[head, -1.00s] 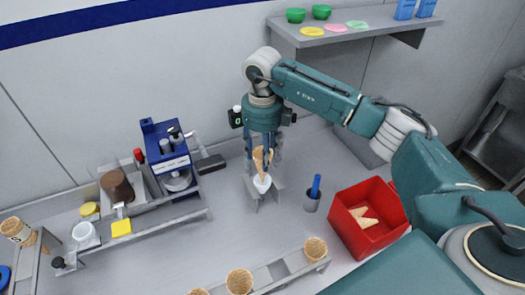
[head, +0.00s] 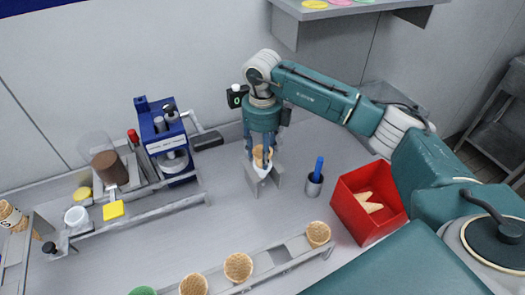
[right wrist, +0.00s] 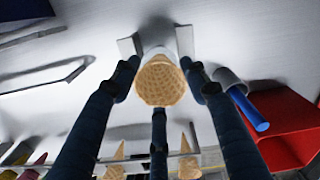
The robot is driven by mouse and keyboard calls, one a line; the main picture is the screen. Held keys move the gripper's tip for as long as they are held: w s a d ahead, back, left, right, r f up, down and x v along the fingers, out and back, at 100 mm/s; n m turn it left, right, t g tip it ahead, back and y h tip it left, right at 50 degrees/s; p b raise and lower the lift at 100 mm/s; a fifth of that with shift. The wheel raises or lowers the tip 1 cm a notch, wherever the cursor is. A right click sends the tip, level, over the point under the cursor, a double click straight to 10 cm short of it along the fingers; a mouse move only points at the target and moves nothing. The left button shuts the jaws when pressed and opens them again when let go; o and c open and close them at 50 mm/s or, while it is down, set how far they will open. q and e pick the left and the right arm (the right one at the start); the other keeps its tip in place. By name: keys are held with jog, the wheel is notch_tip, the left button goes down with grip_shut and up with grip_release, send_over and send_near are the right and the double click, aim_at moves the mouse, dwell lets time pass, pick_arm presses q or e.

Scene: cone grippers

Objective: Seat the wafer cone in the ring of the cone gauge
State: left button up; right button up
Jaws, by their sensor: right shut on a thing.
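The wafer cone (head: 262,153) is held mouth up between the fingers of my right gripper (head: 263,146). The cone gauge (head: 275,179) is a grey stand with a white ring (head: 262,169), right below the gripper. The cone's lower part is at the ring; the fingers and ring hide how deep it sits. In the right wrist view the cone's mouth (right wrist: 162,84) lies between the fingertips, with the white ring (right wrist: 157,52) behind it and the grey gauge plates (right wrist: 184,40) beside it. My left gripper is not in view.
A grey cup with a blue handle (head: 315,185) and a red bin (head: 366,210) with cone pieces stand to the right. A rack with several cones (head: 238,267) is in front. A blue machine (head: 165,145) stands left. The counter around the gauge is clear.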

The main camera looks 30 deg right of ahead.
jog(key=shift+f, duration=0.1)
jog(key=o, duration=0.8)
notch_tip(320, 180, up, 12)
dwell(0.3)
dwell(0.8)
